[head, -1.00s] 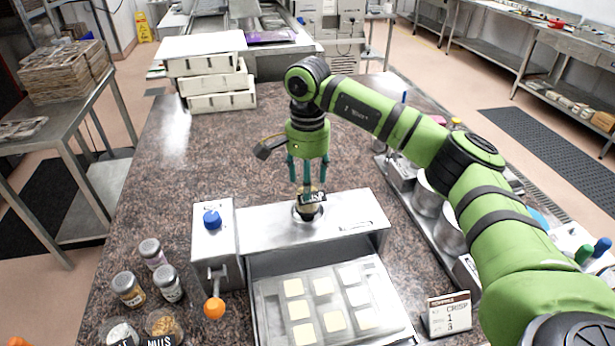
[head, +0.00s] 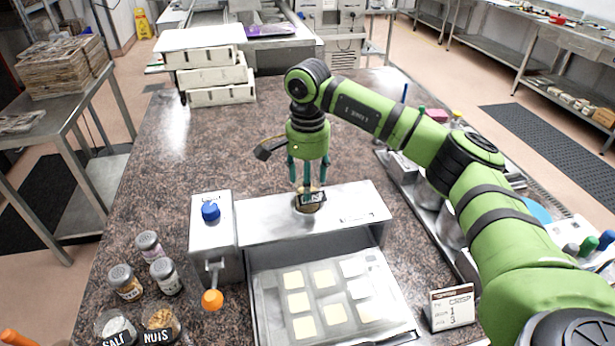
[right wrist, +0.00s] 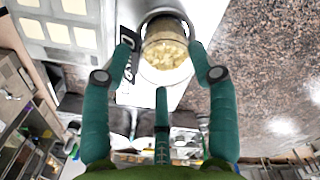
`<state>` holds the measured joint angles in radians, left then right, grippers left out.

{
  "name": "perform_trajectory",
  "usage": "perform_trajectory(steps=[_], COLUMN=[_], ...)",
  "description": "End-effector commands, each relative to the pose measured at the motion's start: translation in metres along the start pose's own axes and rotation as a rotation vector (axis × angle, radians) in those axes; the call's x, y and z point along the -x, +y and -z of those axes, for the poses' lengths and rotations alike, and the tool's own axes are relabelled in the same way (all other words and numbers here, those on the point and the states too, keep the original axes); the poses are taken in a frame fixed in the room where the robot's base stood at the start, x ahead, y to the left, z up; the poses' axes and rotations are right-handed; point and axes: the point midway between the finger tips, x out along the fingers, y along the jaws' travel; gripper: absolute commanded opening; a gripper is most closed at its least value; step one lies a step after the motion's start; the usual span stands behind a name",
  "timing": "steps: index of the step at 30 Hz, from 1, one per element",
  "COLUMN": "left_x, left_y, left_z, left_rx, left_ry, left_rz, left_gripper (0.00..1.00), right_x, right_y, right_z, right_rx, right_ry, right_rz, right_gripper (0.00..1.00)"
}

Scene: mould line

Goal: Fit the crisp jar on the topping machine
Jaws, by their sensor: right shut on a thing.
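The crisp jar (head: 311,203), glass with a dark label and pale crumbs, is at the round socket on top of the topping machine (head: 270,222). My right gripper (head: 309,188) is above it, its green fingers shut on the jar. In the right wrist view the jar (right wrist: 165,52) is between the fingertips (right wrist: 166,72), with its label at the left and a pale metal ring around it. I cannot tell how deep it sits in the socket. My left gripper is not in view.
A tray of pale squares (head: 325,305) lies under the machine's front. A lever with an orange knob (head: 212,300) and a blue button (head: 211,211) are at its left. Several topping jars (head: 165,276) stand further left.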

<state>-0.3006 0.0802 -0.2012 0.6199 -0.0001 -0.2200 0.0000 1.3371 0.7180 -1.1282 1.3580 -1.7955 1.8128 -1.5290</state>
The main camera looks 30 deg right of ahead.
Motion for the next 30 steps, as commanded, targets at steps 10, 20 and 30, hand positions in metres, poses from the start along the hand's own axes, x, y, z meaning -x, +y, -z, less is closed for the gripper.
perform_trajectory(steps=[10,20,30], left_x=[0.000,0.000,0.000], left_y=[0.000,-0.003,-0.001], left_z=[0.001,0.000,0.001], left_rx=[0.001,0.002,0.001], left_ry=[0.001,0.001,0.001], left_rz=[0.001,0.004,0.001], left_gripper=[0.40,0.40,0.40], right_x=[0.001,0.006,0.070], right_y=[0.000,0.000,-0.001], right_z=[0.000,0.000,0.000], right_rx=[0.000,0.000,0.000], right_ry=[0.000,0.001,0.001], right_rz=[0.001,0.002,0.004], right_gripper=[0.87,0.87,0.87])
